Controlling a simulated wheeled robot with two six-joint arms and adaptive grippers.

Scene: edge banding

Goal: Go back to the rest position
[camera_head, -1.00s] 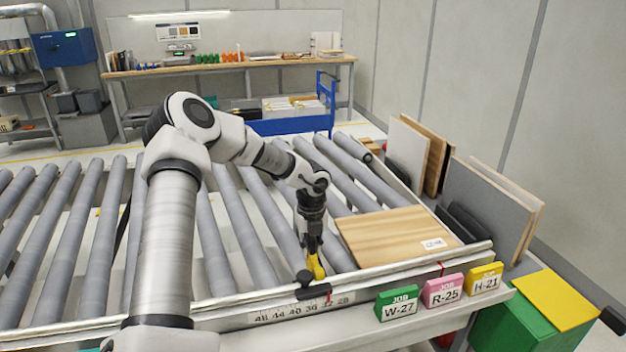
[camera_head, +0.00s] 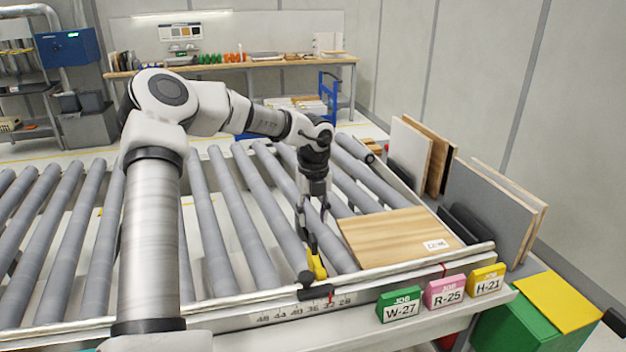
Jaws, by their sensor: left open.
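My left arm reaches in from the left over the roller conveyor (camera_head: 240,260). My left gripper (camera_head: 312,215) points down, open, above the front rail. A yellow and black piece (camera_head: 317,264) stands at the rail's black stop (camera_head: 311,287), just below the gripper's fingers. The fingers appear apart from it, though the dark parts overlap in the picture. A wooden panel (camera_head: 398,236) with a white label lies on the rollers to the right of the gripper. My right gripper is not in view.
Green, pink and yellow job signs (camera_head: 444,292) stand along the front ledge. Several boards (camera_head: 490,205) lean in a rack at the right. A green bin with a yellow top (camera_head: 556,302) is at the lower right. A workbench (camera_head: 230,66) stands at the back.

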